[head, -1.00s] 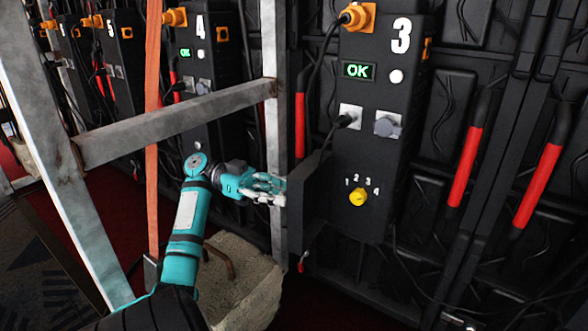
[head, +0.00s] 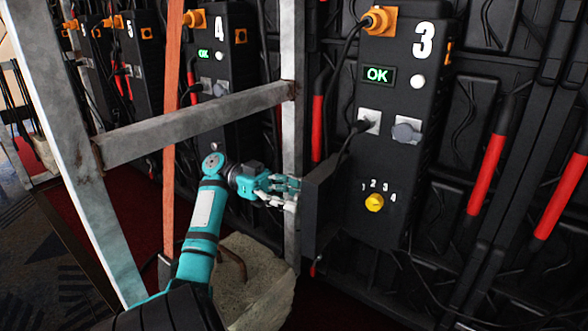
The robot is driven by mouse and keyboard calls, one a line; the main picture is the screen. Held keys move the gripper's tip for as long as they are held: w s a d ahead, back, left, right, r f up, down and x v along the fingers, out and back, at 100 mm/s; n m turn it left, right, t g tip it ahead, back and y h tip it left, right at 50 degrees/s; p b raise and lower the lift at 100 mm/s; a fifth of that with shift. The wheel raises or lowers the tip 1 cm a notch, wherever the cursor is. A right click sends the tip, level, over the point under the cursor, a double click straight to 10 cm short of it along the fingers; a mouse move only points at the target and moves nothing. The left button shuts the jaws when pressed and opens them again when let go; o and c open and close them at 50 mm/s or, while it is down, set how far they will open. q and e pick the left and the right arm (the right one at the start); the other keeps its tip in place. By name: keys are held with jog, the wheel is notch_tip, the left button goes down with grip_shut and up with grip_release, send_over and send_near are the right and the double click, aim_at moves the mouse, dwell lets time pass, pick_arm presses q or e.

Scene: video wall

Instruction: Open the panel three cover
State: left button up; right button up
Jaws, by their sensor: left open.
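Panel three is a black box marked with a white 3 (head: 423,40), at right of centre in the head view. Its cover (head: 322,205) is a dark plate standing out from the left side of the box, swung open. The front behind it is exposed, with a yellow knob (head: 374,202) marked with numbers. My left gripper (head: 290,189) is open, its fingertips at the cover's left edge. I cannot tell whether they touch it. My right gripper is not in view.
A grey metal frame (head: 190,125) with an upright post stands between my left arm and the panels. An orange strap (head: 170,150) hangs at left. A concrete block (head: 255,285) sits below my arm. Red-sleeved black cables (head: 485,170) hang at right.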

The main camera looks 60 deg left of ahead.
pick_arm(q)
notch_tip(320, 180, up, 10)
dwell(0.5)
dwell(0.6)
